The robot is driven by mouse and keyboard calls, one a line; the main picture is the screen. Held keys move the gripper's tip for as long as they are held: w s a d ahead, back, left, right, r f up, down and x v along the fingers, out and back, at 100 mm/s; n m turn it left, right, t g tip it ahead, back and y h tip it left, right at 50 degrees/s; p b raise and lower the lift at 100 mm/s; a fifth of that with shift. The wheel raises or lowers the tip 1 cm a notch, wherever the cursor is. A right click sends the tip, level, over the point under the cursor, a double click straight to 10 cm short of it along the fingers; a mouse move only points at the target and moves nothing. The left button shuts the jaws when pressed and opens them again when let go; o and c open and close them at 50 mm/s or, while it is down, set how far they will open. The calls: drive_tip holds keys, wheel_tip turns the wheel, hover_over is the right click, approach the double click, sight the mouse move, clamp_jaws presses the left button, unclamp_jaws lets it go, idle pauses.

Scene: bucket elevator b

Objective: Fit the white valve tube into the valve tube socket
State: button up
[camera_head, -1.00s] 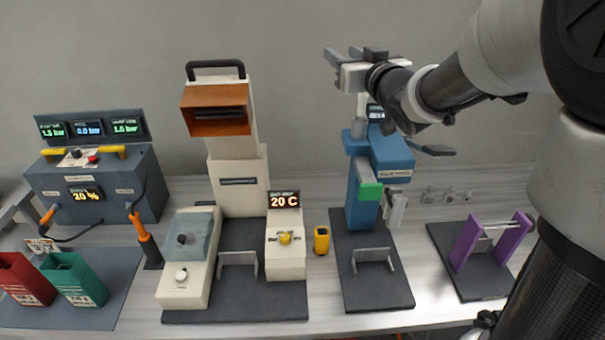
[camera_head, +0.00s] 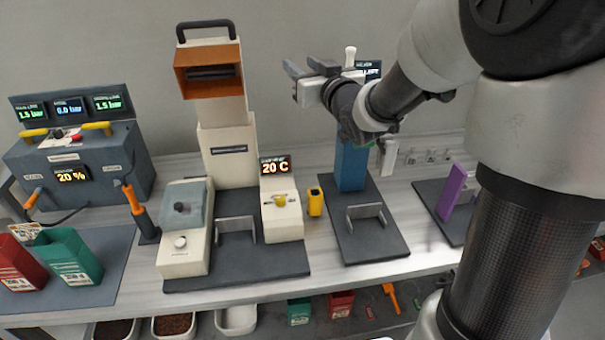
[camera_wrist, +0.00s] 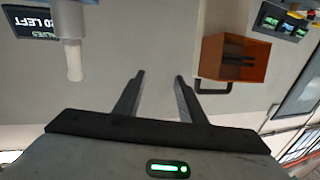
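A white tube with a rounded tip (camera_head: 350,57) stands upright beside the small display at the top of the blue machine (camera_head: 351,166). A white tube also shows upside down at the upper left of the wrist view (camera_wrist: 75,60), projecting from a pale collar. My gripper (camera_head: 307,66) is raised in front of the blue machine's upper part. In the wrist view my gripper (camera_wrist: 160,76) has its fingers apart with nothing between them. The white tube is off to one side of the fingers. My arm hides much of the blue machine's head; I cannot make out the socket.
A cream machine with an orange hood (camera_head: 208,70) stands left of my gripper. A yellow device (camera_head: 315,201) sits between the machines. A purple stand (camera_head: 452,192) is partly behind my arm. Bins (camera_head: 237,319) lie on the shelf below. The space above the blue machine's base is clear.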

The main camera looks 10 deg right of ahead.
wheel_tip(320, 180, down, 27)
drive_tip(key=s+d+m+h+b, duration=0.1)
drive_tip(key=m+h+b, duration=0.1)
drive_tip(key=b, duration=1.1)
drive_tip(key=shift+d+f+t+h+b, duration=0.2)
drive_tip(key=shift+t+h+b, duration=0.15)
drive_tip(key=shift+h, duration=0.45)
drive_tip(key=shift+r, duration=0.1)
